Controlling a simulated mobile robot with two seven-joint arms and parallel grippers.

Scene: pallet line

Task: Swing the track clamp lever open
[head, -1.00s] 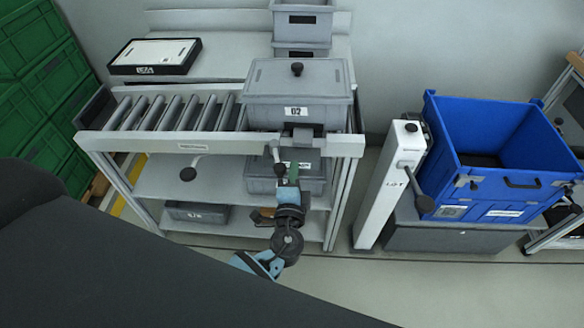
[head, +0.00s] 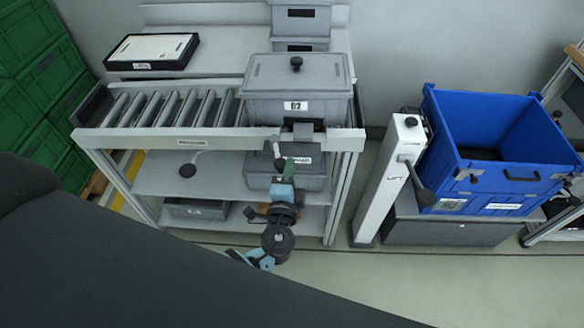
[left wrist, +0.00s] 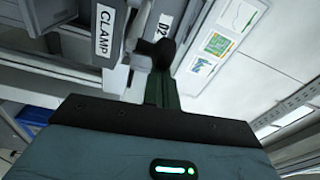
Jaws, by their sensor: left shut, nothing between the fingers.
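The track clamp lever (head: 277,146) is a short pale arm with a dark knob at the front of the conveyor rail, below the grey box marked D2. In the left wrist view its dark knob (left wrist: 154,52) shows beside a grey block labelled CLAMP (left wrist: 104,32). My left gripper (head: 289,170) points up at the knob from the front, its narrow green fingers shut and empty. The fingertips (left wrist: 163,76) overlap the knob in the left wrist view; I cannot tell whether they touch it. My right gripper is not in view.
The grey D2 box (head: 297,84) stands at the right end of the roller conveyor (head: 168,108). A white post (head: 388,190) with a lever and a blue crate (head: 505,185) stand to the right. Grey bins sit on the lower shelves.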

